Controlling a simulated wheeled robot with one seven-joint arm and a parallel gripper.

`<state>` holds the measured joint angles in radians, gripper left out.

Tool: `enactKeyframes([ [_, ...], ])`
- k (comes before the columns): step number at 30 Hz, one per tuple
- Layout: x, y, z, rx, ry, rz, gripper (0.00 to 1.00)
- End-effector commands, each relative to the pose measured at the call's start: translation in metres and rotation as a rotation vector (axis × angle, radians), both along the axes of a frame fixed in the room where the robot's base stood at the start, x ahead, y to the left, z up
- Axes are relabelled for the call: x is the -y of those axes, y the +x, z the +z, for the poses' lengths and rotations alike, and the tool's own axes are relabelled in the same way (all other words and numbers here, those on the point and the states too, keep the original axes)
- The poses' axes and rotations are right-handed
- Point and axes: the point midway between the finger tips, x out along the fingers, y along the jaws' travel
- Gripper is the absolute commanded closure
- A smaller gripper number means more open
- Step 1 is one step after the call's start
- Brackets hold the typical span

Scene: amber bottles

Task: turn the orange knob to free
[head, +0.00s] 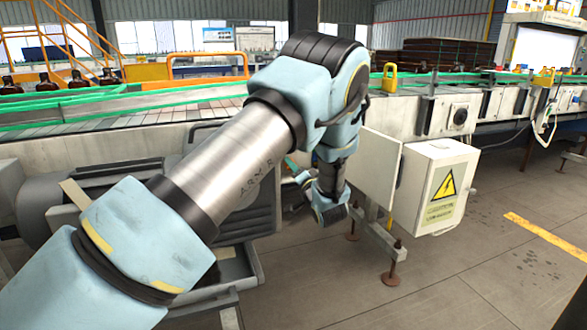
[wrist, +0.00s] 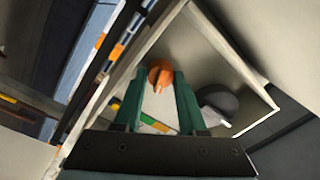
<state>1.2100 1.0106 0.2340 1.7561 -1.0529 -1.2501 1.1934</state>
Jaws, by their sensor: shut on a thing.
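The orange knob (wrist: 160,74) shows in the wrist view, inside an open pale box (wrist: 205,60). My gripper (wrist: 158,88) has its two green fingers around the knob, one on each side, and is shut on it. The knob's pointer part lies between the fingers. In the head view my arm reaches to the front of the white electrical cabinet (head: 440,185), whose door (head: 376,172) stands open. The knob and the fingertips are hidden there behind the arm and door.
A dark round part with a pale lever (wrist: 218,105) sits beside the knob inside the box. The box walls and the open door stand close around my gripper. A conveyor with green rails (head: 120,105) runs behind. The floor at the right is clear.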

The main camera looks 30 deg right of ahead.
Motion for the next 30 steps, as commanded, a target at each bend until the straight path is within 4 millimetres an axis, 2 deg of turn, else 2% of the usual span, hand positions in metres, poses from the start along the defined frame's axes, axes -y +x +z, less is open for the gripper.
enactKeyframes([
  [2, 0.0003, 0.0003, 0.0003, 0.0, -0.001, -0.001, 1.0],
  [3, 0.0003, 0.0003, 0.0003, 0.0, -0.001, -0.001, 0.57],
  [10, 0.0002, 0.0001, 0.0001, 0.0, -0.001, -0.001, 0.31],
  [22, 0.0006, -0.0006, -0.0037, -0.01, -0.055, -0.002, 0.29],
  [26, 0.0004, -0.0002, -0.0059, -0.026, -0.191, -0.001, 0.29],
  [30, 0.0, 0.0001, -0.0068, -0.051, -0.406, 0.0, 0.29],
])
